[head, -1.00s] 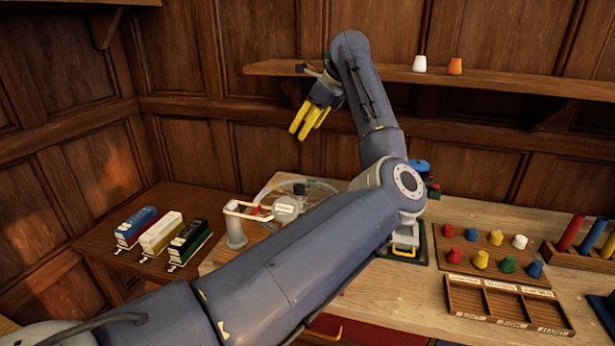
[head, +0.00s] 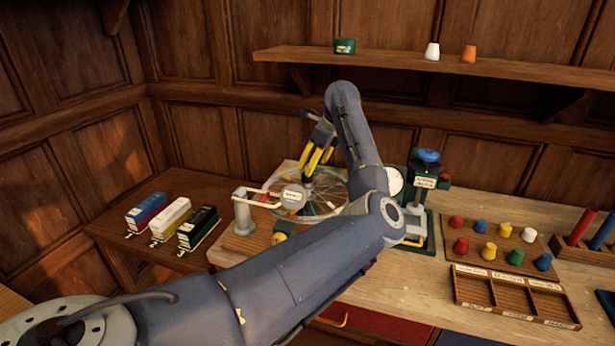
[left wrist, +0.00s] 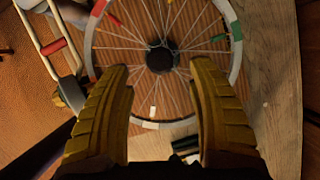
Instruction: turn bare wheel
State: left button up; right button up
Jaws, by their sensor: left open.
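The bare spoked wheel (head: 312,190) lies flat on the bench, partly hidden by my left arm in the head view. In the left wrist view its rim (left wrist: 92,50) carries red, white and green parts, and its dark hub (left wrist: 161,58) is near the top middle. My left gripper (head: 315,170) points down above the wheel, with its yellow fingers open. In the left wrist view the open fingers (left wrist: 163,105) stand apart over the near part of the wheel, with nothing between them but spokes and rim beyond. My right gripper is not in view.
A white-handled fixture (head: 243,212) stands at the wheel's left. A green machine with a dial (head: 427,182) stands to its right.

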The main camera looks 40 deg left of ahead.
aim_at(307, 186)
pick_arm(q)
jog(key=shift+x, duration=2.85)
jog(key=shift+f, duration=0.1)
grip_shut()
